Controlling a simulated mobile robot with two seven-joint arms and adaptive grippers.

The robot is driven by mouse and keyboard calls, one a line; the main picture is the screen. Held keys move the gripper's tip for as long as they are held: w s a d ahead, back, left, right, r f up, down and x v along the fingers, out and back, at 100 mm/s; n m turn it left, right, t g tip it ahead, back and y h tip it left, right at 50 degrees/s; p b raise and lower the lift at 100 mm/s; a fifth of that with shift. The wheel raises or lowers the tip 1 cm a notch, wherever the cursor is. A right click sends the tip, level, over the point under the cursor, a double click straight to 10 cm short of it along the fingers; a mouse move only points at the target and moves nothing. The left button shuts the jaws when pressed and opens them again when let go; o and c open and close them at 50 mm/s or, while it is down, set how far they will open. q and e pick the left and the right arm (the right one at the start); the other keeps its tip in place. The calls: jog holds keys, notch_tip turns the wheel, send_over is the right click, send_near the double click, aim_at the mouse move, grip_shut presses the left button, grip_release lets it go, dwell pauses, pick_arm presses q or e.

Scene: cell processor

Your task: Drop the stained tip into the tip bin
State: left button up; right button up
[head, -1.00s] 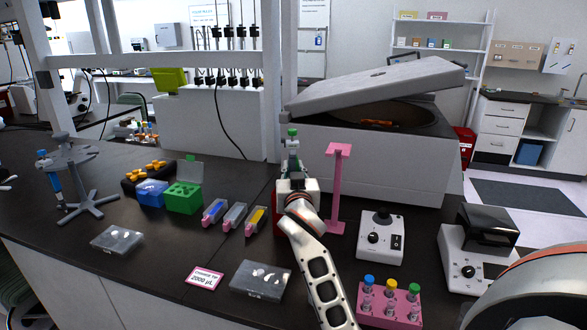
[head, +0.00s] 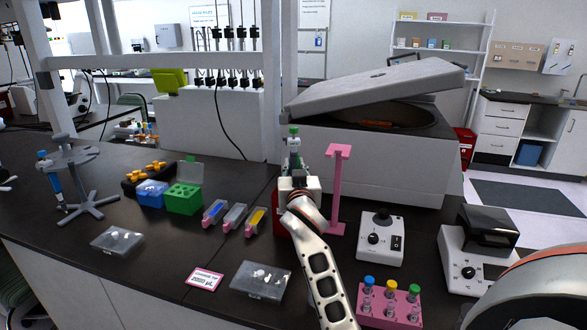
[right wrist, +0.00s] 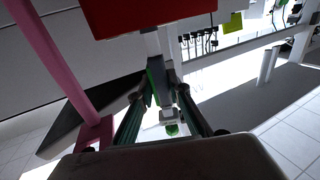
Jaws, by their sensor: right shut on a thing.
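My right gripper (head: 292,168) is shut on a pipette with a green top (head: 293,131), held roughly upright. In the right wrist view, which is upside down, the gripper (right wrist: 166,100) grips the pipette's green and white body. The pipette's pale shaft (right wrist: 158,48) runs to the rim of the red tip bin (right wrist: 150,12) and passes out of sight there. The bin (head: 279,217) is mostly hidden by my right arm in the head view. The stained tip is hidden; I cannot tell whether it is on the shaft. My left gripper is not in view.
A pink stand (head: 338,185) rises close right of the gripper, in front of the open centrifuge (head: 370,160). Tip boxes (head: 261,281), coloured cartridges (head: 235,216), a pink tube rack (head: 389,306) and a small mixer (head: 380,238) stand around. The bench's left front is partly clear.

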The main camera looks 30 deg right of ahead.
jog(key=shift+w+d, duration=1.35)
jog(key=shift+d, duration=0.25)
jog(key=shift+r, duration=0.75)
jog(key=shift+f, duration=0.1)
jog(key=shift+a+f, duration=0.1)
jog(key=shift+f, duration=0.45)
jog(key=shift+s+a, duration=1.7)
jog(key=shift+a, duration=0.25)
jog(key=shift+r, duration=0.1)
